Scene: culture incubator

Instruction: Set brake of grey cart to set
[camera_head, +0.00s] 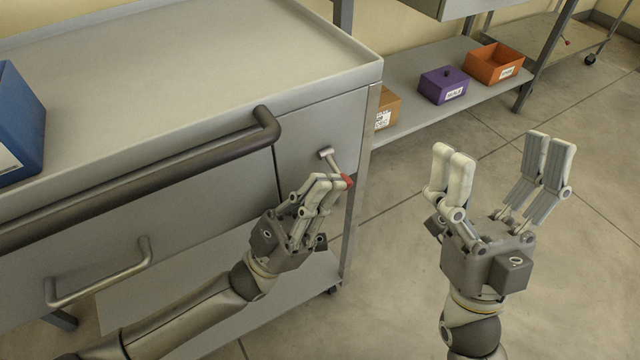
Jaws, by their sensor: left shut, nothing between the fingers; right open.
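The grey cart (200,60) fills the left of the head view, with a raised rim on its top and a dark push handle (150,172) along its side. A small metal lever (326,156) with a red tip (347,181) sticks out from the cart's side panel near the right corner. My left gripper (330,184) is shut and empty, its fingertips right at the red tip; I cannot tell whether they touch it. The gripper hides part of the panel and lever. My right gripper (499,160) is open and empty, fingers up, over the floor right of the cart.
A blue bin (18,120) stands on the cart's top at left. A drawer handle (98,280) sticks out below the push handle. Behind, a low shelf (415,112) holds a purple box (444,86), an orange box (493,64) and a brown box (386,108). Floor at right is clear.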

